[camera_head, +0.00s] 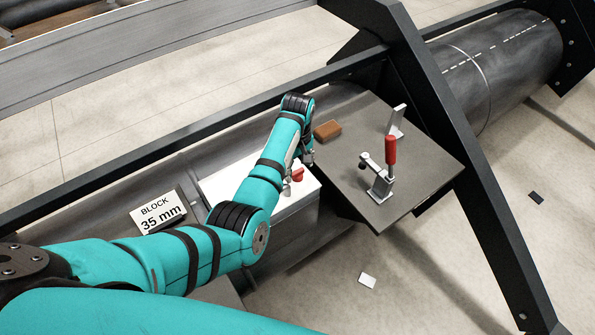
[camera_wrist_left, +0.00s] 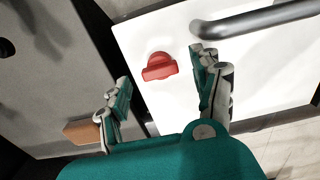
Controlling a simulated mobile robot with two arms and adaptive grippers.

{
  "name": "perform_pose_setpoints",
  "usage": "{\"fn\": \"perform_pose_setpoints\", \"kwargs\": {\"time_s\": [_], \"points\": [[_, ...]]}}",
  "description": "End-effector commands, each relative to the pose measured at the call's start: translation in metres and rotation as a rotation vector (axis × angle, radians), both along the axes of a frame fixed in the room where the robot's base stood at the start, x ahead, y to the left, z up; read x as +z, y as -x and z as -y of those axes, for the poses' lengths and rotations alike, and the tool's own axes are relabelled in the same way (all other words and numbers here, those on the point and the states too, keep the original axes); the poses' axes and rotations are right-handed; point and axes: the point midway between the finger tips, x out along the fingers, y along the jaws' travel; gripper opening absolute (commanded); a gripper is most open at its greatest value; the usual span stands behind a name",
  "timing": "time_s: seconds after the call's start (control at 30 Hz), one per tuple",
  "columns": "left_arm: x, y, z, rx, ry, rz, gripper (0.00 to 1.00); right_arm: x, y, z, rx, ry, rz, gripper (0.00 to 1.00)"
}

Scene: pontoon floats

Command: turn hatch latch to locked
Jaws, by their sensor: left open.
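I cannot tell whether a finger touches the latch. My right gripper is not in view.
A grey plate (camera_head: 425,155) carries a red-handled clamp (camera_head: 379,185), a light upright bracket (camera_head: 396,121) and a brown block (camera_head: 327,131). A grey bar handle (camera_wrist_left: 255,20) crosses the hatch. A dark diagonal beam (camera_head: 450,130) rises at right.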

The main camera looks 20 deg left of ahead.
Motion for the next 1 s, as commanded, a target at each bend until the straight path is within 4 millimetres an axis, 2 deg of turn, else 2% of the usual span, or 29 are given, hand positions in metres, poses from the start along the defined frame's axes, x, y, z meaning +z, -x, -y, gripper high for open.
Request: {"fn": "perform_pose_setpoints", "kwargs": {"time_s": [0.03,0.2,0.57,1.0], "points": [[-0.009,0.000,0.000,0.000,0.000,-0.004,0.65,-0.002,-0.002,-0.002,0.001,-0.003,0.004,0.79],[-0.024,0.000,0.000,0.000,0.000,0.000,0.65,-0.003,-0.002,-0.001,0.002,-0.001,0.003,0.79],[-0.028,0.000,0.000,0.000,-0.001,0.001,0.64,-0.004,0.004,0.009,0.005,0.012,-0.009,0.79],[-0.027,0.000,0.000,0.000,-0.001,0.001,0.09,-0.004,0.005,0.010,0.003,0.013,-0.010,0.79]]}}
